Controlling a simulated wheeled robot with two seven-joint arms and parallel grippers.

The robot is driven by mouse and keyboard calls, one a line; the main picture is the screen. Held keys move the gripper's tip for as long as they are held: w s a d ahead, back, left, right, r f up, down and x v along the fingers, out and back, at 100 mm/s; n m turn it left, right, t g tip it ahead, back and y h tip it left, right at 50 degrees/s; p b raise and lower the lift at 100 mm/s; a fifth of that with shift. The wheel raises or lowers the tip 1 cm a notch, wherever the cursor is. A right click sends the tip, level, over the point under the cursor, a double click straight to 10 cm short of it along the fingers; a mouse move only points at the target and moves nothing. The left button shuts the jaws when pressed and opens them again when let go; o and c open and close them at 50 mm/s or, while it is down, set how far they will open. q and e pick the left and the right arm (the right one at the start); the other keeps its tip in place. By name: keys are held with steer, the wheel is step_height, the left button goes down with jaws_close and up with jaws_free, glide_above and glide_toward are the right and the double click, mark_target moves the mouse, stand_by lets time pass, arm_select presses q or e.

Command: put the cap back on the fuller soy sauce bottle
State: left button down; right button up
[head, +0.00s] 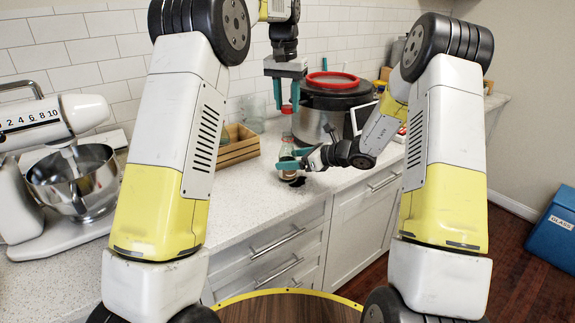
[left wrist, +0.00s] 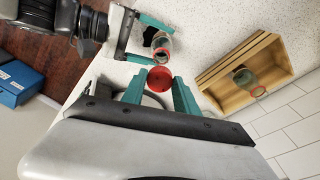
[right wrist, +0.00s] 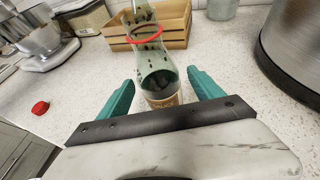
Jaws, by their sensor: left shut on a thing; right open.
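A clear glass bottle (head: 287,152) with a tan label (right wrist: 165,102) stands upright on the counter, some dark sauce low inside. It also shows in the left wrist view (left wrist: 163,41). My right gripper (head: 291,160) is open around its lower part, a finger on each side with gaps. My left gripper (head: 287,104) is above the bottle, pointing down, shut on a red cap (left wrist: 160,79). The cap looks apart from the mouth. A second red cap (right wrist: 40,107) lies on the counter. A greenish glass container (left wrist: 243,77) with a red ring is at the crate; its contents are unclear.
The wooden crate (head: 237,146) is left of the bottle. A large pot (head: 317,122) with a red-rimmed lid (head: 332,80) stands to the right. A stand mixer (head: 72,182) is at far left. A dark patch (head: 296,182) lies by the bottle. A blue bin (head: 553,238) stands on the floor.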

steer(key=shift+x, duration=0.9)
jaws_close()
